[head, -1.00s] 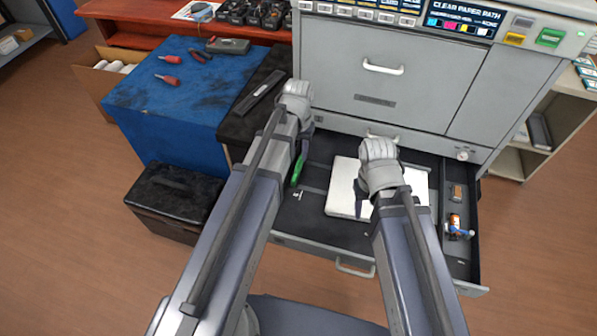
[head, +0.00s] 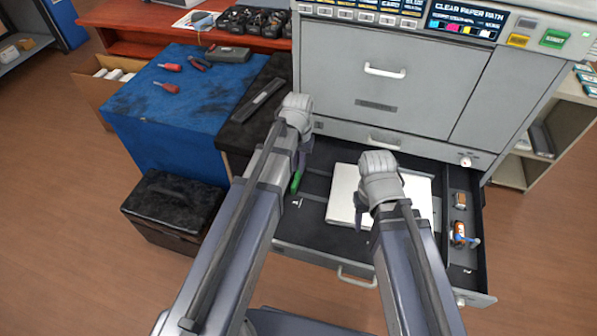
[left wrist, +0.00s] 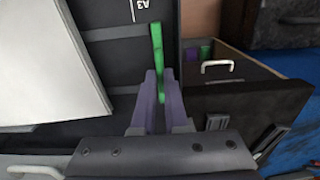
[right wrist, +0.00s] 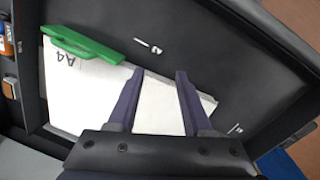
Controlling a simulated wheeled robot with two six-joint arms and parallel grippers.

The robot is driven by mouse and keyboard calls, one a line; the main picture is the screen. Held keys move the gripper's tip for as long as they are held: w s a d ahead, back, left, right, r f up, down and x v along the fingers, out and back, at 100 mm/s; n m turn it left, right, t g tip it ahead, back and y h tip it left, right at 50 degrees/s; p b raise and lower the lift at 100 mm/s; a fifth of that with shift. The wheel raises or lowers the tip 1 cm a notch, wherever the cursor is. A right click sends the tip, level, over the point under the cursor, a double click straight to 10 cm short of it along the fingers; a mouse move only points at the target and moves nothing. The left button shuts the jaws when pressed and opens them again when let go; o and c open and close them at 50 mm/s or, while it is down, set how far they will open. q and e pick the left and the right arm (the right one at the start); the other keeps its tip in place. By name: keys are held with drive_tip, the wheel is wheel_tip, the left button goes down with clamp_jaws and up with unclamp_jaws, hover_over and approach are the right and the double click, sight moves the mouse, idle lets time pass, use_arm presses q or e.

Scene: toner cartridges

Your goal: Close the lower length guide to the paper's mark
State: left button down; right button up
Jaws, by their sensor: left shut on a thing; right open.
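A green length guide (head: 296,182) stands in the left part of the open paper drawer, apart from the paper stack (head: 342,195). My left gripper (head: 303,160) is shut on this guide; in the left wrist view the guide (left wrist: 157,45) runs between the fingers (left wrist: 158,92), near an A3 mark. My right gripper (head: 363,222) is open and empty over the paper. In the right wrist view its fingers (right wrist: 157,80) are spread above the white paper (right wrist: 95,95). A second green guide (right wrist: 82,44) lies along the paper's edge there, near an A4 mark; the arm hides it from the head view.
The open drawer (head: 310,235) has a side compartment with a small bottle (head: 459,233) and a brown block (head: 460,200). The grey printer (head: 390,80) stands behind. Bare drawer floor separates guide and paper.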

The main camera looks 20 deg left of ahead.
use_arm(q)
drive_tip(key=shift+s+d, duration=0.15)
drive_tip(key=shift+d, duration=3.55)
drive_tip(key=shift+s+d, duration=0.1)
drive_tip(key=shift+d, duration=3.6)
drive_tip(key=c, duration=1.1)
unclamp_jaws()
use_arm(e)
drive_tip(key=shift+r, duration=0.1)
use_arm(q)
wheel_tip(320, 180, up, 7)
drive_tip(key=p, duration=0.7)
drive_tip(key=shift+a, duration=0.1)
use_arm(e)
wheel_tip(320, 180, up, 7)
use_arm(q)
drive_tip(key=shift+s+a+r+m+y+p, duration=0.2)
drive_tip(key=shift+s+a+m, duration=0.5)
drive_tip(key=shift+s, duration=1.65)
drive_tip(key=shift+s+a+r+m+y+p, duration=0.1)
drive_tip(key=shift+s+a+m+y, duration=0.15)
drive_tip(key=shift+s+a, duration=1.45)
drive_tip(key=shift+s+a+r+m+y+p, duration=0.15)
drive_tip(key=shift+s+a+m, duration=0.3)
drive_tip(key=shift+s, duration=2.5)
use_arm(e)
drive_tip(key=shift+w+a+r, duration=0.1)
drive_tip(key=shift+a+r, duration=0.2)
drive_tip(key=shift+a, duration=0.3)
